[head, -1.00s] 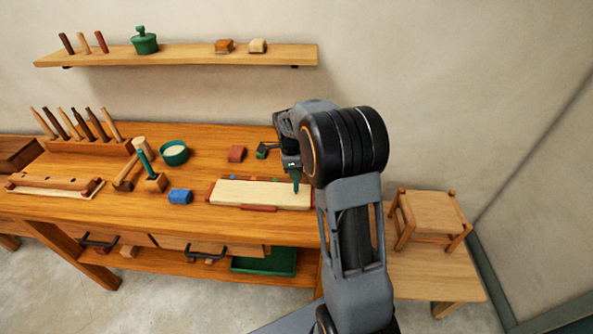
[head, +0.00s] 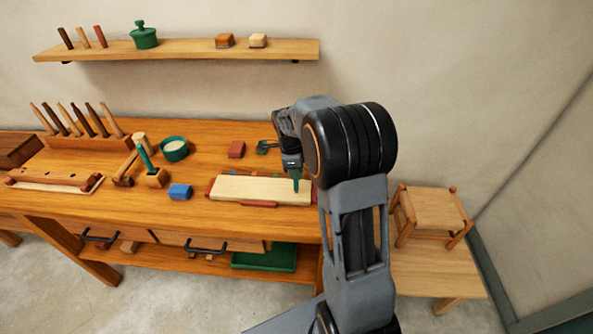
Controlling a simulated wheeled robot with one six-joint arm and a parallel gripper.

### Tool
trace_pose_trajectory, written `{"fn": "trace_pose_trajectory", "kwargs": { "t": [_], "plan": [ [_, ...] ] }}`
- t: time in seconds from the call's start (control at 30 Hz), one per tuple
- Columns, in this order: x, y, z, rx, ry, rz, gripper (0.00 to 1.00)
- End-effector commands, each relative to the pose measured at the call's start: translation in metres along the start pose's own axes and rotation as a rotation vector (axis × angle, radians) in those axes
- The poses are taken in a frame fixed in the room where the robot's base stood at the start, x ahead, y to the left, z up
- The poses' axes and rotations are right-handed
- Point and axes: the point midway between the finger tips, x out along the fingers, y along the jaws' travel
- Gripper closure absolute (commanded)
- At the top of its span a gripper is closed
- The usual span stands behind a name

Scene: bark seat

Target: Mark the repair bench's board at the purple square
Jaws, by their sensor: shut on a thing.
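The pale wooden board (head: 245,188) lies flat near the front edge of the repair bench (head: 150,213), with red-brown pieces along its edges. My gripper (head: 294,175) is over the board's right end, pointing down. It is shut on a dark green pen-like tool (head: 296,186), whose lower end is at or just above the board. I cannot tell whether the tip touches. I cannot make out a purple square; my arm covers part of the board's right end.
A tool rack (head: 88,145) is at the back left. A small stool (head: 432,213) stands to the right.

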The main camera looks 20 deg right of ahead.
Motion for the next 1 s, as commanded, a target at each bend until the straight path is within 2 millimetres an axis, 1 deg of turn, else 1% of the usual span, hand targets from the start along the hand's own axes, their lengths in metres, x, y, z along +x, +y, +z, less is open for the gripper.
{"fn": "trace_pose_trajectory", "kwargs": {
  "t": [0.03, 0.17, 0.27, 0.7, 0.8, 1.0],
  "plan": [
    [0.003, 0.003, 0.000, -0.001, 0.003, 0.012, 1.00],
    [-0.002, 0.003, -0.001, -0.001, 0.003, 0.012, 1.00],
    [-0.010, 0.002, -0.002, -0.001, 0.003, 0.009, 1.00],
    [-0.056, 0.000, -0.007, 0.000, 0.001, 0.003, 1.00],
    [-0.059, 0.000, -0.007, 0.000, 0.001, 0.003, 1.00],
    [-0.059, 0.000, -0.007, 0.000, 0.001, 0.003, 1.00]
  ]
}}
